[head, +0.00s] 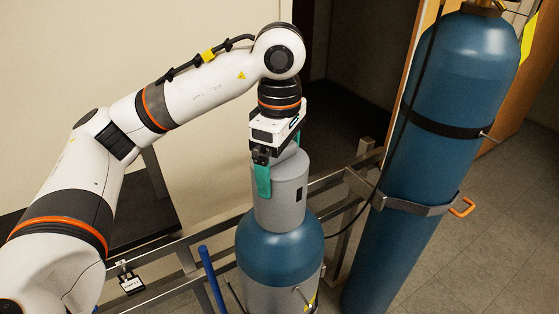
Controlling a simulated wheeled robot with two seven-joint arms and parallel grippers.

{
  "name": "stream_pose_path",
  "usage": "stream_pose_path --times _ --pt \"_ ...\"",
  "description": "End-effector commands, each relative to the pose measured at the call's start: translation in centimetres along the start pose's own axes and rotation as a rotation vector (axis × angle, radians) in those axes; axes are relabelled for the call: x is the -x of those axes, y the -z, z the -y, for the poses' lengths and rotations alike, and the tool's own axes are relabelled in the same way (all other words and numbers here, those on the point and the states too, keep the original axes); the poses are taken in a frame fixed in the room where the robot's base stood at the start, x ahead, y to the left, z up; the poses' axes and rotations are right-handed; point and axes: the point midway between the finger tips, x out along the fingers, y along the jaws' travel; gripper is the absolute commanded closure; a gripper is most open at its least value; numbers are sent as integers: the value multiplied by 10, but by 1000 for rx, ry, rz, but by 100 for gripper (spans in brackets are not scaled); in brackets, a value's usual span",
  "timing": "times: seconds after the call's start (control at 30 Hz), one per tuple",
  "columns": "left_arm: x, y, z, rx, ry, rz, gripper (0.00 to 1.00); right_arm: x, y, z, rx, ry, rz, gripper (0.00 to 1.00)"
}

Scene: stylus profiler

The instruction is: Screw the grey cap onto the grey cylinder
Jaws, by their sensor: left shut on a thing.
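The grey cap (281,192) is at the top of the shorter gas cylinder, upright over its blue shoulder (280,244). The cylinder's lower body (272,292) is grey. The cap's lower edge appears to meet the shoulder; I cannot tell whether the threads are engaged. My left gripper (268,168) points down over the cap and is shut on it, with a teal finger along the cap's near left side. My right gripper is not in view.
A tall blue cylinder (455,75) stands to the right, held by a dark strap and a metal bracket (415,203) with an orange handle (462,207). A metal rail frame (185,258) runs behind the shorter cylinder. A blue bar (212,280) stands at its left. A wall is behind my arm.

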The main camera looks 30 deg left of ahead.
Motion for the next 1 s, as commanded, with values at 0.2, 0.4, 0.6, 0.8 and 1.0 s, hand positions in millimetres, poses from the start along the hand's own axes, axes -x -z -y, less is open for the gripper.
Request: stream_pose_path --times 0.2,0.4,0.6,0.8,1.0 --pt "2 0 0 -419 3 -3 71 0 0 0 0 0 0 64" --pt "3 0 1 -807 5 -4 71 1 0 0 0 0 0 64" --pt "4 0 1 -1194 7 -3 71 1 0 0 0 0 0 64" --pt "5 0 1 -1580 9 -1 71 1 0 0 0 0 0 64" --pt "6 0 2 -1967 12 2 71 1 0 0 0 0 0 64"
